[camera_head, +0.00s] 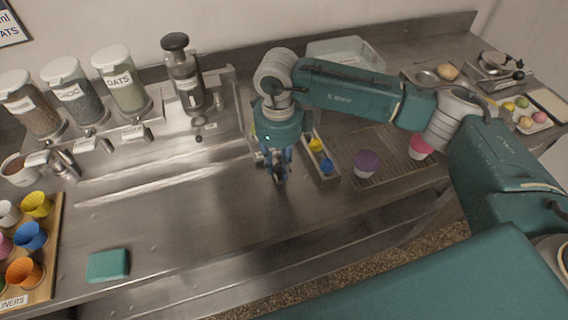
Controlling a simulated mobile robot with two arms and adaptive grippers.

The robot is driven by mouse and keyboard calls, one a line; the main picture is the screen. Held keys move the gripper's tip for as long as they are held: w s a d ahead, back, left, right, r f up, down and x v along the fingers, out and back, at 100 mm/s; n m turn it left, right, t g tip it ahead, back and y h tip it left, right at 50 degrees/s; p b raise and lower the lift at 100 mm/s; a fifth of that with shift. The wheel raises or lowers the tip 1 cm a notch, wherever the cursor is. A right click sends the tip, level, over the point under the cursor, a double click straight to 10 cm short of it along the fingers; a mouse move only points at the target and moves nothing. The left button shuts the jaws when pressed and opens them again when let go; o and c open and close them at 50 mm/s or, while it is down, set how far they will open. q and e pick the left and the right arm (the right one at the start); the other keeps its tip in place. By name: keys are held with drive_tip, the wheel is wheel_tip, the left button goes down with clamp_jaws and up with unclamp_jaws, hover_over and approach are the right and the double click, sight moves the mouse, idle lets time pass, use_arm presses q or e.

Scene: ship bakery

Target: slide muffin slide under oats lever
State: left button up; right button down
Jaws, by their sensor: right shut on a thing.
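My right gripper (279,172) points down over the middle of the steel counter. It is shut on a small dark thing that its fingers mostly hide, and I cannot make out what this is. The oats dispenser (124,83), a clear jar with a white lid, stands at the back left. Its lever (136,133) sticks out below it, well to the left of my right gripper. I cannot clearly pick out the muffin slide. My left gripper is not in view.
Beside the gripper, a narrow tray (334,183) holds yellow and blue items. Purple (366,162) and pink (420,147) cups stand farther right. Liner cups fill a wooden board (52,240) at left. A teal block (108,265) lies in front. The counter between lever and gripper looks clear.

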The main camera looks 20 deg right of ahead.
drive_tip(key=a+b, duration=0.2)
drive_tip(key=a, duration=0.3)
drive_tip(key=a+b, duration=0.2)
drive_tip(key=a, duration=0.4)
drive_tip(key=a+b, duration=0.3)
drive_tip(key=a, duration=0.3)
drive_tip(key=shift+s+a, duration=0.25)
drive_tip(key=shift+s, duration=0.05)
drive_tip(key=shift+a+r, duration=0.1)
drive_tip(key=shift+a, duration=0.7)
drive_tip(key=c, duration=1.5)
unclamp_jaws()
drive_tip(key=shift+o, duration=0.2)
wheel_tip(320, 180, up, 12)
